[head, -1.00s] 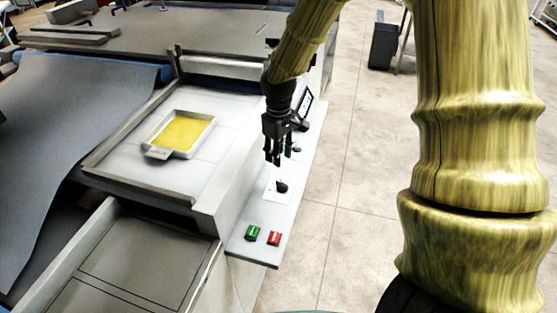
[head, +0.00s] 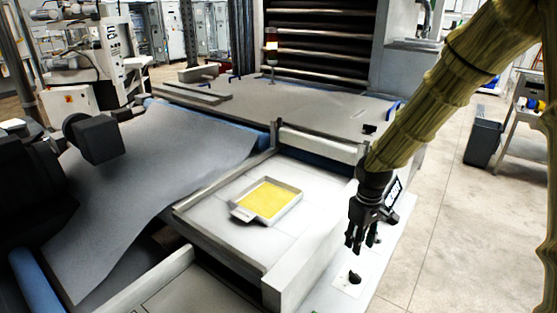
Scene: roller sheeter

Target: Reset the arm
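My gripper (head: 356,241) is at the right of the head view, at the end of my arm, pointing down over the control shelf (head: 376,275) of the roller sheeter. Its dark fingers hang above and behind a black knob (head: 354,277) on the shelf and look apart from it. I see nothing held between the fingers. The fingers overlap from this angle, so their opening is unclear. A small screen (head: 394,190) is partly hidden behind the gripper.
A white tray with a yellow sheet (head: 298,195) lies on the machine's white bed (head: 210,208). Grey sheeting (head: 150,160) runs at the left. A dark bin (head: 483,143) stands at the right. Bare floor (head: 445,190) lies right of the machine.

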